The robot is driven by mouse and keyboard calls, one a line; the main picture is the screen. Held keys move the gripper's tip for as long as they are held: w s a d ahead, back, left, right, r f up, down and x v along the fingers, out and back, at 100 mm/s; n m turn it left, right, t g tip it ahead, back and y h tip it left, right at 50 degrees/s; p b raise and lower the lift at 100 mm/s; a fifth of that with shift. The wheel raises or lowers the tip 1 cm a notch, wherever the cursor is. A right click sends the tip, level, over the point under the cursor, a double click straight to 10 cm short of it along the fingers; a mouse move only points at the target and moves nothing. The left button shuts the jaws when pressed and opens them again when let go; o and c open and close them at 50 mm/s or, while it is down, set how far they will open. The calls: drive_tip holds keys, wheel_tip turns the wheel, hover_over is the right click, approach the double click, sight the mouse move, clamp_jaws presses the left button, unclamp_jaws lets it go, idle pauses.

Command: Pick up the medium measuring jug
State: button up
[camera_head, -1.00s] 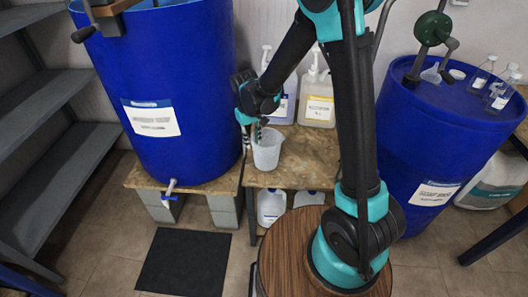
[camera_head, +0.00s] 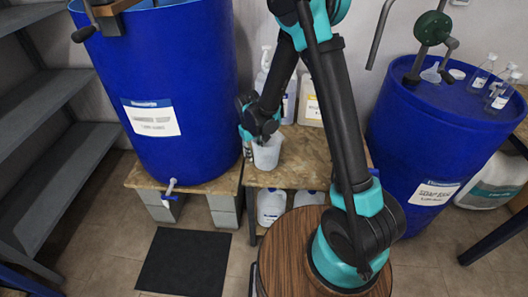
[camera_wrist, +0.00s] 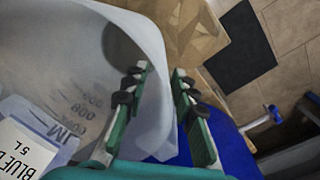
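The measuring jug, translucent white, stands upright on the wooden bench in the head view (camera_head: 267,155), beside the large left drum. In the wrist view the jug (camera_wrist: 85,75) fills the left side, with printed scale marks on its wall. My gripper (camera_wrist: 162,68) has its two green fingers apart, one on each side of the jug's near wall; a gap shows between them, and firm contact is not visible. In the head view my gripper (camera_head: 262,138) is at the jug's top, and the fingertips are hidden by the wrist.
A blue drum (camera_head: 155,70) with a tap stands close left of the jug; another blue drum (camera_head: 430,140) is at right. A labelled container (camera_wrist: 30,150) shows at the wrist view's lower left.

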drive_tip(key=shift+c, duration=0.5)
clamp_jaws()
drive_tip(key=shift+r, duration=0.15)
